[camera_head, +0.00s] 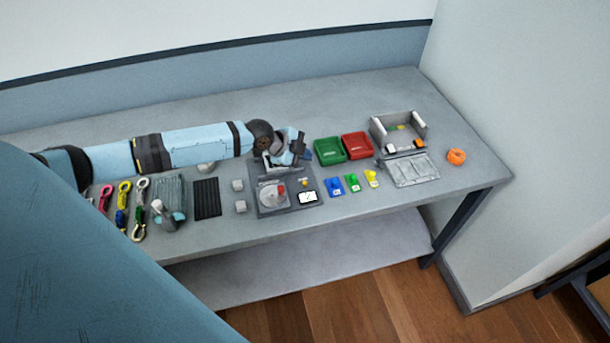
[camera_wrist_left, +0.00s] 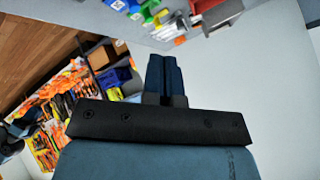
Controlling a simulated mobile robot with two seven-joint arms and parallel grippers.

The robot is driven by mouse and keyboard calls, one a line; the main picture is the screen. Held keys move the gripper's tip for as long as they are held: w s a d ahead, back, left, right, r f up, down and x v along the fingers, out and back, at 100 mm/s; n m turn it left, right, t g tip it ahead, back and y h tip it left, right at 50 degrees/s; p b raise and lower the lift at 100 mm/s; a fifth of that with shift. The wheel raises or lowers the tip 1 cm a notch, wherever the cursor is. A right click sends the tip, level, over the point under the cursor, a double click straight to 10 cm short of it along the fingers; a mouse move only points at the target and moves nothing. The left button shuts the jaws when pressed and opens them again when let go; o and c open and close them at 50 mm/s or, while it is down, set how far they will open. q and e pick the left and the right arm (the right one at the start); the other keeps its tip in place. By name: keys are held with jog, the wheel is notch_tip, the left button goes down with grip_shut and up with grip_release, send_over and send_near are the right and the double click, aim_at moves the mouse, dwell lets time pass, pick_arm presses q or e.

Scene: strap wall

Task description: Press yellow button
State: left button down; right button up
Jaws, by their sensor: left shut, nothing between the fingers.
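A row of small blue (camera_head: 333,186), green (camera_head: 352,183) and yellow (camera_head: 371,178) pieces lies on the table right of a grey panel (camera_head: 268,209). The panel carries a round dial, a red part and a small yellow-orange part (camera_head: 304,182). I cannot tell which yellow part is the button. My left gripper (camera_head: 299,148) is above the panel's back edge, left of the green tray, apart from both yellow parts. In the left wrist view its dark fingers (camera_wrist_left: 163,62) are shut and empty, and a yellow piece (camera_wrist_left: 160,17) shows beyond them. My right gripper is not in view.
A green tray (camera_head: 329,151) and a red tray (camera_head: 356,146) stand behind the coloured pieces. A grey open box (camera_head: 378,133) and an orange ring (camera_head: 456,157) are farther right. Coloured carabiner-like pieces (camera_head: 123,195) lie at the left. The table's front strip is clear.

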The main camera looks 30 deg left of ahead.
pick_arm(q)
jog(key=shift+f, duration=0.1)
jog(key=b, duration=0.6)
send_over(305, 184)
notch_tip(305, 184, down, 8)
jog(key=shift+r, duration=0.2)
jog(key=shift+f, duration=0.5)
dwell(0.8)
jog(key=shift+f+b, duration=0.15)
jog(key=shift+b, duration=0.15)
